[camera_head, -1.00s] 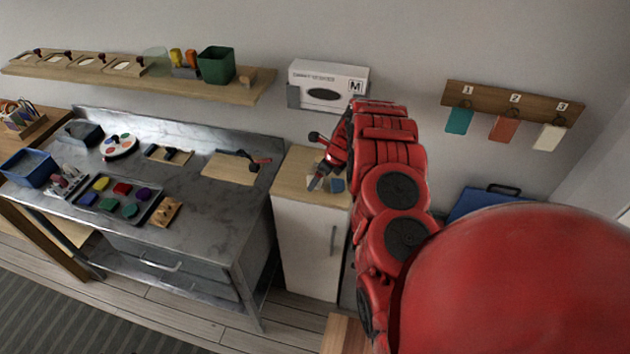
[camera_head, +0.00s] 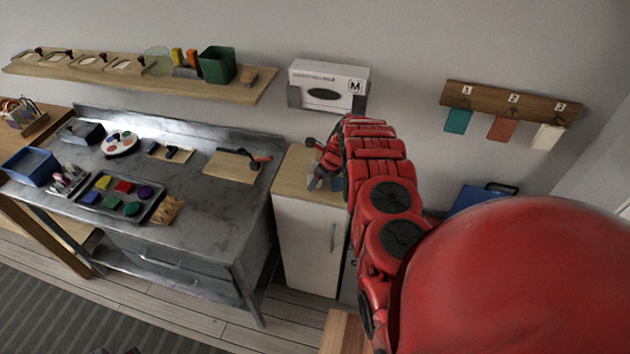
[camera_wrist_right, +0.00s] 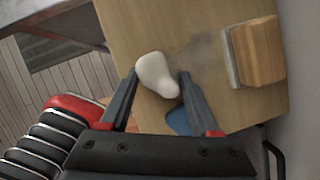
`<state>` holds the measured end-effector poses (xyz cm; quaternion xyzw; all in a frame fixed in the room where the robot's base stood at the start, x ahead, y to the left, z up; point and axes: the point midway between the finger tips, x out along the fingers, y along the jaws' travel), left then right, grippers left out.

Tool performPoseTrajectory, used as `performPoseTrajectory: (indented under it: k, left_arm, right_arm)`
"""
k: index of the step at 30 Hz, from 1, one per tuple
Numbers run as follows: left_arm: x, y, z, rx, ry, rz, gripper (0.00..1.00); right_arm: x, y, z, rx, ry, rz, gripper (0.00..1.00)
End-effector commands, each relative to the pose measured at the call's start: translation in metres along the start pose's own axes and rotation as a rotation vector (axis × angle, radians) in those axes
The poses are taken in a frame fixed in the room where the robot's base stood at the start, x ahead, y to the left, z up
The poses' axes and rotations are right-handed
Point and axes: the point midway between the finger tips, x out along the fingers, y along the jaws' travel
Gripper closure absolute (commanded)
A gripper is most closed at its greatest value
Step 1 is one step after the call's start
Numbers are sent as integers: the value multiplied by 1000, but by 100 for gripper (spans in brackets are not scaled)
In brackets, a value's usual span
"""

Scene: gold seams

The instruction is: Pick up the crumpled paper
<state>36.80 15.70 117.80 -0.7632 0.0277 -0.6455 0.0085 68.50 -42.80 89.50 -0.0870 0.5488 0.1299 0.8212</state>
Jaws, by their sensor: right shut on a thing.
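The crumpled paper (camera_wrist_right: 157,74) is a small white lump in the right wrist view. It sits between the fingertips of my right gripper (camera_wrist_right: 158,80), which is shut on it. Below it is the wooden top of the white cabinet (camera_wrist_right: 205,20). I cannot tell whether the paper still touches that top. In the head view my right gripper (camera_head: 316,163) is over the cabinet top (camera_head: 292,182), and my arm hides part of it. The paper is not clear in the head view.
On the cabinet top are a block with a wooden body and pale face (camera_wrist_right: 258,52) and a blue item (camera_wrist_right: 180,121) close to the fingers. A metal workbench (camera_head: 200,205) with paint trays stands to the left. A glove box (camera_head: 328,84) hangs on the wall behind.

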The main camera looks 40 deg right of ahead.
Motion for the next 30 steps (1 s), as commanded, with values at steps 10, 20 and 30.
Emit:
performPoseTrajectory:
  k: [10, 20, 30]
  left_arm:
    - [0, 0, 0, 0, 0, 0, 100]
    - [5, 0, -1, 0, 0, 0, 100]
    - [44, -2, -7, 0, 0, 0, 100]
  right_arm:
    - [0, 0, 0, 0, 0, 0, 88]
    - [-24, 1, 11, -1, -1, 1, 88]
    - [-65, 20, -28, 8, 2, 6, 88]
